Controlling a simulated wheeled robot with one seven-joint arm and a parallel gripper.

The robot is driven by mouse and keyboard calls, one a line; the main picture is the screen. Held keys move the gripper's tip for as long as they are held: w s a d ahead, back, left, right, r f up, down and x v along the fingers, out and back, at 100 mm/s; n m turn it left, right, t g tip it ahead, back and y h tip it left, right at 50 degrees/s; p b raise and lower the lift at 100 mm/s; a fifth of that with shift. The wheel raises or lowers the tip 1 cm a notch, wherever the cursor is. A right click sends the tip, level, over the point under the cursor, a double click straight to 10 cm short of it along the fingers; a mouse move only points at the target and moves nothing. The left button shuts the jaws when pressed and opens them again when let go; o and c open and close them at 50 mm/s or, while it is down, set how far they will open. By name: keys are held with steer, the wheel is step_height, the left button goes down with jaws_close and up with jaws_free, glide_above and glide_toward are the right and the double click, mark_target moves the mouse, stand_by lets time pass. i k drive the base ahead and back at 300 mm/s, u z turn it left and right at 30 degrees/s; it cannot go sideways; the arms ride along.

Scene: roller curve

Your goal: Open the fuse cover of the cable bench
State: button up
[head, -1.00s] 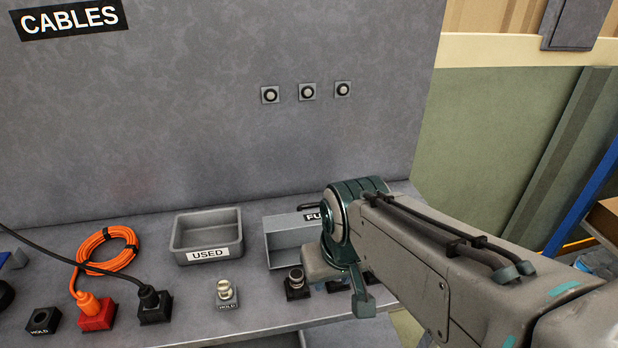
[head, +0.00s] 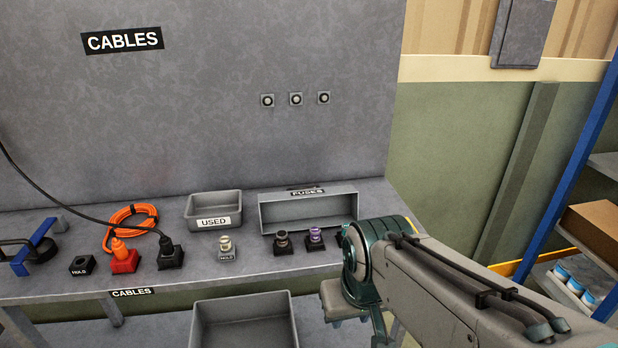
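The fuse box (head: 309,212), a grey open-fronted bin marked FUSES, stands at the right of the cable bench (head: 60,284). A dark bar-like handle (head: 303,186) shows at its top edge above the label. I cannot tell for sure which part is the cover or how far it is lifted. The far end of my arm is at the lower right, in front of and below the box in the picture, apart from the label and handle. My gripper's fingers cannot be made out there, and nothing is seen held.
The USED tray (head: 213,203) stands left of the box. Plugs (head: 124,260) and an orange cable (head: 132,214) lie further left. A grey bin (head: 245,322) is below. Blue shelving (head: 570,180) stands right.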

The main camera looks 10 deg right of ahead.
mark_target(303, 202)
steer(key=z, duration=0.05)
steer(key=i, duration=1)
